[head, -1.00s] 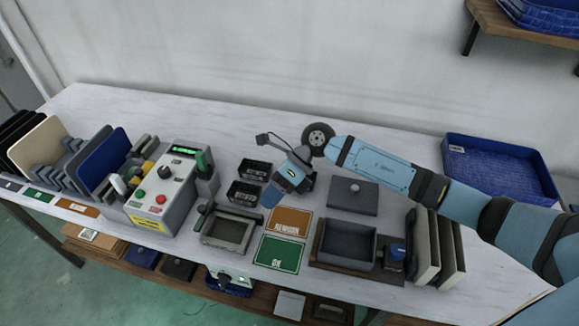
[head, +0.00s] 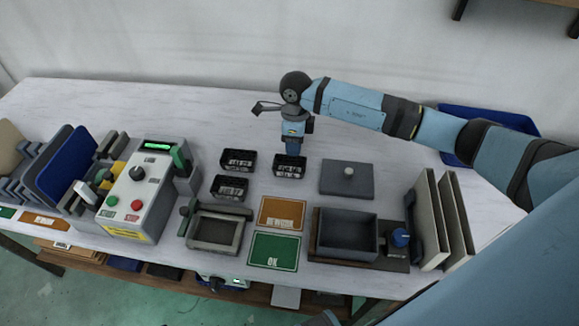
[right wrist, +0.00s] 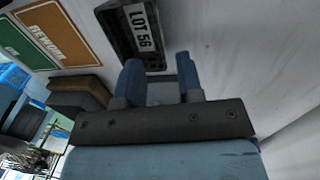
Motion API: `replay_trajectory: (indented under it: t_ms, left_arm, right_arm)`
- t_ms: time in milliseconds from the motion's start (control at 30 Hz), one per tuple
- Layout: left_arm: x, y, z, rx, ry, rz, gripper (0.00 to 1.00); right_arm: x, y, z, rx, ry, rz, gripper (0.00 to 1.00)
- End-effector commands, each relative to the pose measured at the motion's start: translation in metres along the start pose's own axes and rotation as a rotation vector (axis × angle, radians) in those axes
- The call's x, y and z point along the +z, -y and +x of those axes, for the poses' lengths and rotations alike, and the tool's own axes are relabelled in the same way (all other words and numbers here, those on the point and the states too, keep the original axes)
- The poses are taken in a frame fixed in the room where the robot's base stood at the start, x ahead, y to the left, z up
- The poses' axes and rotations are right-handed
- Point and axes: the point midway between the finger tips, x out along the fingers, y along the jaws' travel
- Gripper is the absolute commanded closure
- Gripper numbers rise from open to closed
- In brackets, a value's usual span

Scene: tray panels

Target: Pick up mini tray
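Three small black mini trays with white lot labels are in the head view. One (head: 290,167) lies right below my right gripper (head: 293,152); the other two, a rear one (head: 238,160) and a front one (head: 230,188), lie to its left. In the right wrist view my right gripper (right wrist: 158,62) has its two blue fingers apart. A mini tray labelled LOT 56 (right wrist: 121,40) lies just beyond the fingertips, with its near end toward the gap between them. I cannot tell whether the fingers touch it.
Orange REWORK (head: 282,213) and green OK (head: 274,251) cards lie in front of the trays. A grey lidded plate (head: 346,181) is to the right, a dark open box (head: 347,236) nearer. A control box (head: 137,198) stands left. The rear left table is clear.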

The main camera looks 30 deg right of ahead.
Motion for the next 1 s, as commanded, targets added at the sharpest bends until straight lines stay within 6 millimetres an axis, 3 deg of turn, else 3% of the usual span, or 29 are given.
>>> replay_trajectory:
  t_ms: [167,400,667,833,1000]
  left_arm:
    - [-0.002,0.001,0.000,0.000,-0.003,0.002,0.57]
    - [-0.004,0.000,-0.001,-0.001,-0.005,0.002,0.57]
    - [-0.004,-0.001,0.000,-0.001,-0.005,-0.002,0.57]
    - [-0.004,-0.002,0.000,-0.001,-0.005,-0.003,0.57]
    - [-0.004,-0.002,0.000,-0.001,-0.006,-0.003,0.57]
  right_arm:
    - [0.002,0.000,0.011,0.002,-0.001,0.001,0.66]
    - [0.005,0.001,0.047,0.003,-0.001,0.001,0.66]
    - [0.005,0.001,0.053,0.000,0.001,-0.001,0.66]
    - [0.005,0.001,0.053,0.000,0.001,0.000,1.00]
    - [0.005,0.001,0.052,0.000,0.001,0.000,1.00]
